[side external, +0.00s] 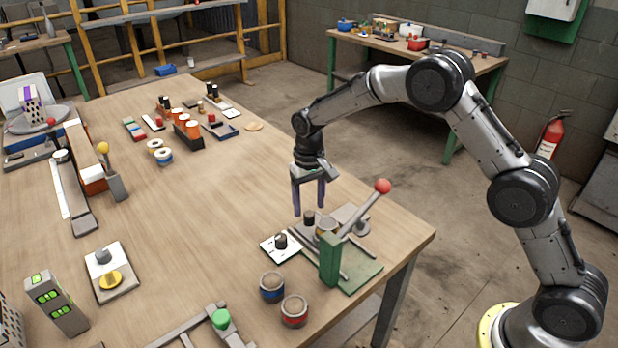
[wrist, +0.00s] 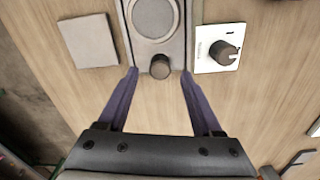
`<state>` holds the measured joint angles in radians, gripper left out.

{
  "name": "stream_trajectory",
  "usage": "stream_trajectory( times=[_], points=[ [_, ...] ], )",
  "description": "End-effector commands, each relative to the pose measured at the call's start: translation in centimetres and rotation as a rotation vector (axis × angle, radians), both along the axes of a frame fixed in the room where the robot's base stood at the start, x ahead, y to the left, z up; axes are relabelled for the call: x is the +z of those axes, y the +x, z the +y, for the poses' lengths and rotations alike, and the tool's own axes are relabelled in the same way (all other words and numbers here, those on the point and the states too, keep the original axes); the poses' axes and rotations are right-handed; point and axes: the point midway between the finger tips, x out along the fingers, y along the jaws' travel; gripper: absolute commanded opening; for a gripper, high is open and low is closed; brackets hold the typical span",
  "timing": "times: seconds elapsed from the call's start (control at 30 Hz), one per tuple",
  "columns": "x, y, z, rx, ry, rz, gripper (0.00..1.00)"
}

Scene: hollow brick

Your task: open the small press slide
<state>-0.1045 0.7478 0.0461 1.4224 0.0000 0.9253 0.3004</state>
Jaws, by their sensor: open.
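The small press has a green base (side external: 360,279), a green post (side external: 330,259) and a lever with a red ball (side external: 383,186). Its grey slide (wrist: 178,45) has a round disc (wrist: 155,16) and a dark round knob (wrist: 160,67) at the near end; the knob also shows in the side view (side external: 309,217). My gripper (side external: 309,208) is open and points down above the knob. In the wrist view, the fingertips of my gripper (wrist: 160,73) appear on either side of the knob, with gaps. Contact is not visible.
A white plate with a black dial (side external: 280,241) lies left of the slide; it also shows in the wrist view (wrist: 217,49). A grey square plate (wrist: 90,40) lies on the other side. Two round tins, blue (side external: 272,287) and red (side external: 294,310), stand in front. Bare wood lies left of my gripper.

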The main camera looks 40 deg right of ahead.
Motion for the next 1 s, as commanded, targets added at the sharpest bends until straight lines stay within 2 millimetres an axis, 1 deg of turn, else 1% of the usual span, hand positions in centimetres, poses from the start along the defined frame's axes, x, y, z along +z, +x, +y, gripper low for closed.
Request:
stream_trajectory(
  times=[0.03, 0.3, 0.4, 0.5, 0.6, 0.7, 1.0],
  points=[
    [1.2, 0.1, 0.0, 0.0, 0.001, -0.007, 0.67],
    [7.1, 0.1, 0.0, 0.0, 0.001, -0.006, 0.67],
    [8.9, 0.1, 0.0, 0.0, 0.001, -0.006, 0.67],
    [10.2, 0.1, 0.0, 0.0, 0.0, -0.004, 0.67],
    [11.1, 0.1, 0.0, 0.0, 0.0, -0.003, 0.67],
    [11.5, 0.0, 0.0, 0.0, 0.0, -0.003, 0.67],
    [11.7, 0.0, 0.0, 0.0, 0.001, -0.002, 0.67]
  ],
)
